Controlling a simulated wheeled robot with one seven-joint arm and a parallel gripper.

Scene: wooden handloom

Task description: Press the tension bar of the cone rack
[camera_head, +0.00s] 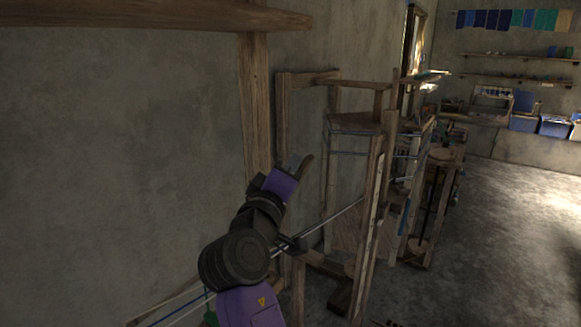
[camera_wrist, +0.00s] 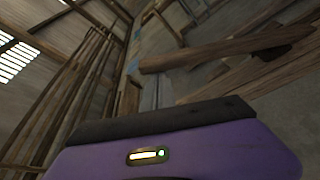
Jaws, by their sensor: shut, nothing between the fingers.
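My gripper (camera_head: 296,161) is in the middle of the head view, purple with grey fingers, pointing up and right. It is shut and empty. A short brown wooden piece (camera_head: 305,166) shows right at its tip; I cannot tell if they touch. A wooden frame with shelves and thin blue rods, possibly the cone rack (camera_head: 372,215), stands to the right of my gripper. I cannot pick out its tension bar with certainty. In the wrist view a tapered wooden bar (camera_wrist: 225,49) lies beyond the purple hand; whether it is the tension bar is unclear. The fingertips are hidden there.
A wooden post (camera_head: 256,100) and an overhead beam (camera_head: 150,13) stand close to my arm at the left. A plain wall is behind. Shelves (camera_head: 515,53) and blue bins (camera_head: 555,126) are at the back right. The floor (camera_head: 480,240) at the right is clear.

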